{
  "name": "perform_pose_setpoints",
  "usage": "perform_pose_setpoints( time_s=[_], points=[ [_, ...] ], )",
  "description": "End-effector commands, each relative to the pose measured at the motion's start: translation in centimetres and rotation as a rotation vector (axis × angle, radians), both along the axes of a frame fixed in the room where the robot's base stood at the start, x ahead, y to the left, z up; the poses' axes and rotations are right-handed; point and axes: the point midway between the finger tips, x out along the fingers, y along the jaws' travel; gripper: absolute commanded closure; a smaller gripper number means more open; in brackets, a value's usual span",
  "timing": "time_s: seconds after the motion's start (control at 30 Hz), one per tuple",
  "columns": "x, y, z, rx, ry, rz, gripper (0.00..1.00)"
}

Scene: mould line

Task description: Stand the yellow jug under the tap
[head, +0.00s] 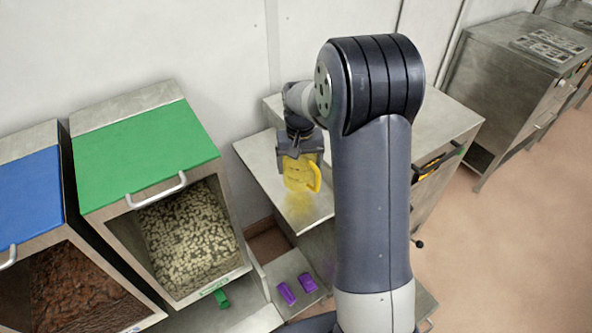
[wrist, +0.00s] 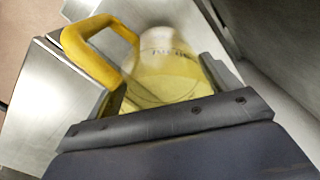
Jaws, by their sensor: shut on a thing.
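The yellow jug (head: 300,173) hangs from my gripper (head: 299,155) above a steel surface in the head view. Its handle is on the right side there. In the wrist view the jug (wrist: 165,82) is see-through yellow with a solid yellow handle (wrist: 95,55) at the left, and my gripper (wrist: 205,80) is shut on it. A yellowish blur shows on the steel just below the jug in the head view; I cannot tell whether the jug touches the surface. I cannot make out a tap in either view.
A green-lidded bin (head: 145,147) of pale pieces and a blue-lidded bin (head: 28,197) of brown material stand at the left. Two purple items (head: 308,283) and a green scoop-like item (head: 221,298) lie low in front. A steel cabinet (head: 515,85) stands at the right, with open floor before it.

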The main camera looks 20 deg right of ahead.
Motion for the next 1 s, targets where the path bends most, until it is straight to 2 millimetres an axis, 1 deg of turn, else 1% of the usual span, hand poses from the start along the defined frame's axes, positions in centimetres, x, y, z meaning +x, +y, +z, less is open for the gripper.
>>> perform_pose_setpoints(
  time_s=[0.17, 0.3, 0.4, 0.67, 0.77, 0.8, 1.0],
  points=[
    [0.0, 0.0, -1.7, 0.0, 0.001, 0.0, 0.42],
    [0.0, 0.0, -3.7, 0.0, 0.002, 0.0, 0.42],
    [0.0, 0.0, -4.5, 0.0, 0.0, 0.0, 0.42],
    [0.0, 0.0, -4.7, 0.0, -0.002, 0.0, 0.42],
    [0.0, 0.0, -5.1, 0.0, -0.002, 0.0, 0.42],
    [0.0, 0.0, -5.0, 0.0, -0.002, 0.0, 0.15],
    [0.0, 0.0, -5.0, 0.0, -0.001, 0.0, 0.0]
  ],
)
